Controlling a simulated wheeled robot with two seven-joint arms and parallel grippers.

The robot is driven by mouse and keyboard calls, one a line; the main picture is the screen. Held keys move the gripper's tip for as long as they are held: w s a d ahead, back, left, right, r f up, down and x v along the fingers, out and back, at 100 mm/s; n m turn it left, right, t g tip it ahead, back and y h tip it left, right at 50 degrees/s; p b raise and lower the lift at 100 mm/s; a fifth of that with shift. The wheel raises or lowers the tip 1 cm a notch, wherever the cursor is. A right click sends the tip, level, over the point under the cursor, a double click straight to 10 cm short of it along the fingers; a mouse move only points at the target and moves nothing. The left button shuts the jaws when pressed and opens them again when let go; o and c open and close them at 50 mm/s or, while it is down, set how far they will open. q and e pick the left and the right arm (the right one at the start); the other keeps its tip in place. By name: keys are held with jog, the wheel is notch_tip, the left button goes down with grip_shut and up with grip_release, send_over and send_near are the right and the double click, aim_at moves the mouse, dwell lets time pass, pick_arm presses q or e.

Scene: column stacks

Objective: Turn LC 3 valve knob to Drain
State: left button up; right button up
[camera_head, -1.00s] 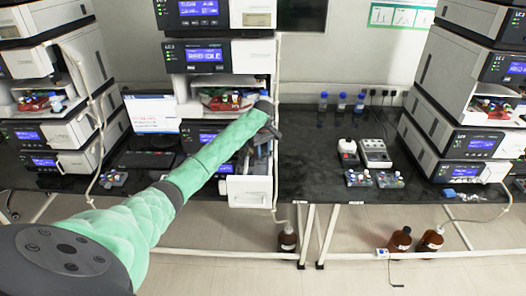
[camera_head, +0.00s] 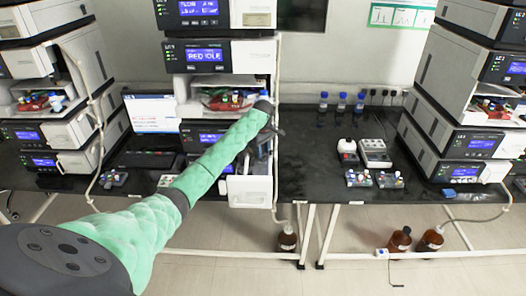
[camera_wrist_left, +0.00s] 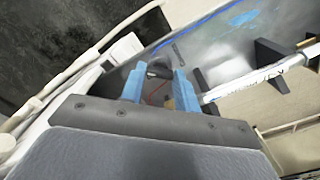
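The LC 3 stack (camera_head: 197,45) stands in the middle of the bench, with its name beside a lit blue display. My left arm reaches across its front, and my left gripper (camera_head: 264,143) is at the right side of its lower part, pointing at the unit. The valve knob cannot be made out in the head view. In the left wrist view the two blue fingers (camera_wrist_left: 160,85) stand apart. A dark rounded piece (camera_wrist_left: 159,70), possibly the knob, shows between their tips; contact cannot be told. The Drain mark is not readable. My right gripper is not in view.
Other instrument stacks stand at the left (camera_head: 45,130) and right (camera_head: 465,100). A laptop (camera_head: 152,113) is left of the middle stack. Bottles (camera_head: 341,100), a small grey device (camera_head: 374,152) and vial racks (camera_head: 358,178) stand on the right bench. A pale tube runs down beside my gripper.

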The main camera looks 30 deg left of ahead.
pick_arm(q)
jog(key=o, duration=0.4)
